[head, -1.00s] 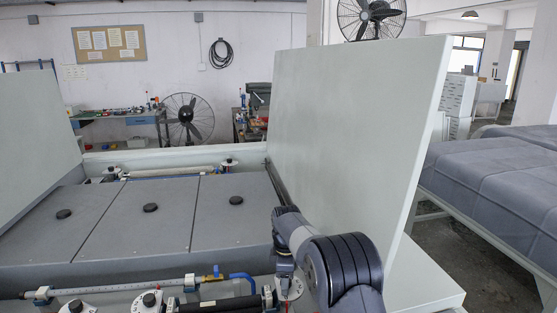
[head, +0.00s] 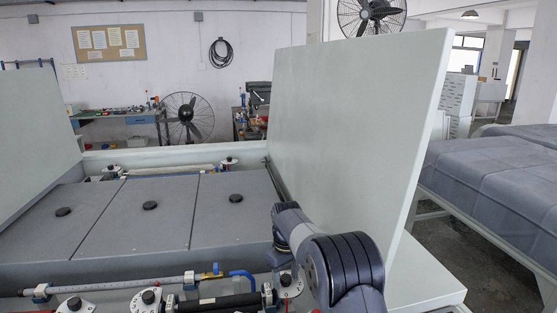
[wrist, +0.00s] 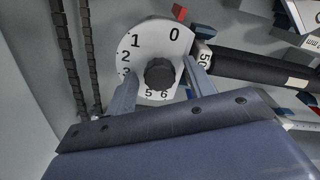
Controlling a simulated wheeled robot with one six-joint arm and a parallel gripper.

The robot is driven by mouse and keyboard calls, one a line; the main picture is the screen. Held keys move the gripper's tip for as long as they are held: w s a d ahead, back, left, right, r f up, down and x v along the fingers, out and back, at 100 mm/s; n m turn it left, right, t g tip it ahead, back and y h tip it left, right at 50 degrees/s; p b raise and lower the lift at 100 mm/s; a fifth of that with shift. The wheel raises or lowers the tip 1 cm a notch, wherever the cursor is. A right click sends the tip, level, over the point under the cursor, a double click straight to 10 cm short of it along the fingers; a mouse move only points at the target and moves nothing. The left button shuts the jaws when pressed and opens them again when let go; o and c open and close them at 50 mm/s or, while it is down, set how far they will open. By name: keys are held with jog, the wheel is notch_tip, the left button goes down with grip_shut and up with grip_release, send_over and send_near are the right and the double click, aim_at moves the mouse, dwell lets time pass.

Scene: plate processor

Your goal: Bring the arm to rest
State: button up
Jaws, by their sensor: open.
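My gripper (wrist: 160,72) shows in the wrist view with its two fingers apart on either side of a white numbered dial (wrist: 140,44) with a black centre knob (wrist: 159,74). The fingers hold nothing; whether they touch the dial cannot be told. In the head view my arm reaches in at the lower right, beside the raised panel. A white dial (head: 288,281) shows just left of the arm there. My gripper itself is hidden or too unclear to make out in the head view.
A tall raised panel (head: 345,130) stands close behind my arm. Grey covers (head: 150,225) with black knobs lie to the left. A blue lever (head: 242,277) and black roller (head: 225,302) sit near the front dials. Two dark chains (wrist: 75,55) run beside the dial.

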jog(key=m+b, duration=0.1)
jog(key=m, duration=0.4)
jog(key=shift+f, duration=0.1)
jog(key=shift+m+b, duration=0.65)
jog(key=shift+m, duration=0.65)
jog(key=shift+r, duration=0.2)
